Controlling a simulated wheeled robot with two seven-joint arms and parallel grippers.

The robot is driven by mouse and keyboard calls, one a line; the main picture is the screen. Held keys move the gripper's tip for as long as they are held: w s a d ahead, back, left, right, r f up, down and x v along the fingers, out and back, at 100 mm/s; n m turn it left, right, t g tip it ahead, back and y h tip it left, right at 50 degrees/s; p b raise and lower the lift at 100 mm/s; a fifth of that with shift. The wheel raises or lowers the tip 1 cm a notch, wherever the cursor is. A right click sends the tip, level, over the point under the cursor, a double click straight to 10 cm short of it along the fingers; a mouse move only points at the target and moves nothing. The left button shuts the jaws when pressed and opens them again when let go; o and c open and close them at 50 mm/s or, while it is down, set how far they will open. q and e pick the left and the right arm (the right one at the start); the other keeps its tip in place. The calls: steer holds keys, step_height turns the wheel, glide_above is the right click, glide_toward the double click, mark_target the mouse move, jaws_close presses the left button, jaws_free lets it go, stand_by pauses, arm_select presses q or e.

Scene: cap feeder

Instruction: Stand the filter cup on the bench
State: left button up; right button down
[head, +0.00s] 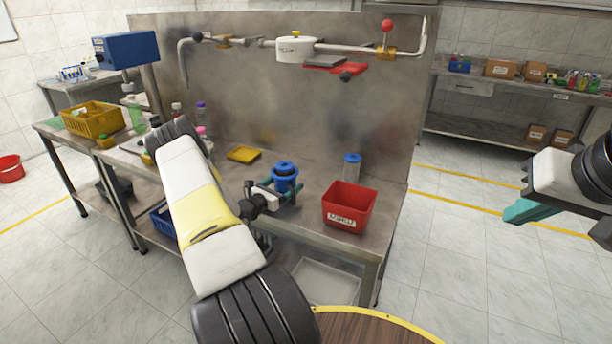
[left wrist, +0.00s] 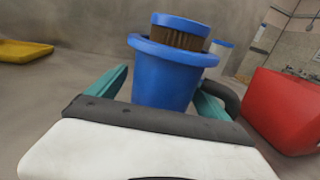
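The filter cup (head: 285,177) is a blue cup with a wide rim and a brown ribbed filter under a blue top. It is near the front of the steel bench (head: 240,172) and looks upright in the head view. My left gripper (head: 280,192) has its teal fingers on both sides of the cup, seemingly touching its wall. The cup also fills the middle of the left wrist view (left wrist: 165,80). The cup's bottom is hidden, so I cannot tell whether it touches the bench. My right gripper (head: 552,222) is open and empty, off to the right over the floor.
A red bin (head: 349,207) stands right of the cup, at the bench's front corner. A clear container with a blue lid (head: 352,168) stands behind it. A yellow tray (head: 244,154) lies left of the cup. A tall steel panel (head: 300,100) closes off the back.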

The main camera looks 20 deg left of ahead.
arm_select(q)
steer(key=shift+r, duration=0.1)
steer(key=shift+s+a, duration=0.1)
steer(key=shift+s, duration=0.1)
steer(key=v, duration=1.1)
steer(key=shift+s, duration=0.3)
